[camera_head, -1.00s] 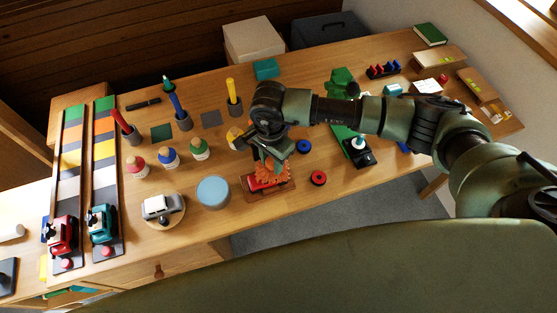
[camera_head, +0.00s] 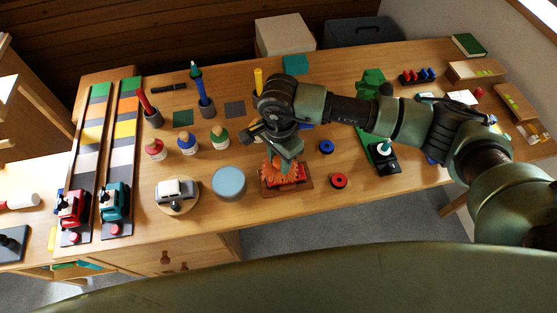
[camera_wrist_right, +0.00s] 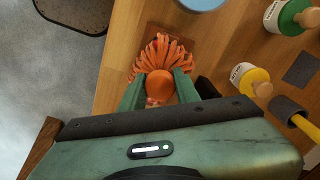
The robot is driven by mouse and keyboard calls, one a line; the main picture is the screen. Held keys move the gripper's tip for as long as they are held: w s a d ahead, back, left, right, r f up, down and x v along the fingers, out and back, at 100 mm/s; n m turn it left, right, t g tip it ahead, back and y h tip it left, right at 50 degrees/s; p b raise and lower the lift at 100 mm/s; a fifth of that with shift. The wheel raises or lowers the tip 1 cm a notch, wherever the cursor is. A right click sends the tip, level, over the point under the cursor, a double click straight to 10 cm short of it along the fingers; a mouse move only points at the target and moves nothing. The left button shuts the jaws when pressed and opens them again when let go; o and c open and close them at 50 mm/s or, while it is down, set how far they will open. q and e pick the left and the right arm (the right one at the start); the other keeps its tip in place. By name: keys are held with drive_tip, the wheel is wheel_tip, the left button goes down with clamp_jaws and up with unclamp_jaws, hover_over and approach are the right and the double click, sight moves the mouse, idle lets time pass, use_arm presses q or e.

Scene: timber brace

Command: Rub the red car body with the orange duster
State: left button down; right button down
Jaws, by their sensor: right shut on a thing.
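The red car body (camera_head: 301,175) sits on a brown wooden board (camera_head: 300,189) near the table's front edge. My right gripper (camera_head: 287,152) is above it, shut on the orange duster (camera_head: 272,175). The duster's strands hang over the left part of the car body and hide it; they appear to touch it. In the right wrist view the duster's round orange end (camera_wrist_right: 161,84) is between the two green fingers, and its strands fan out over the board (camera_wrist_right: 180,42). The car body is mostly hidden there. My left gripper does not show.
A light blue disc (camera_head: 229,182) and a grey toy car on a round base (camera_head: 177,193) stand left of the board. A red ring (camera_head: 339,181) and a blue ring (camera_head: 326,146) lie to its right. Several paint bottles (camera_head: 188,146) stand behind.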

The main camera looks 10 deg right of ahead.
drive_tip(key=shift+d+f+b, duration=0.15)
drive_tip(key=shift+d+b, duration=0.7)
drive_tip(key=shift+d, duration=2.2)
drive_tip(key=shift+a+r, duration=0.1)
drive_tip(key=shift+r, duration=0.1)
wheel_tip(320, 180, up, 6)
drive_tip(key=p, duration=0.1)
drive_tip(key=shift+p, duration=0.35)
drive_tip(key=shift+r, duration=1.5)
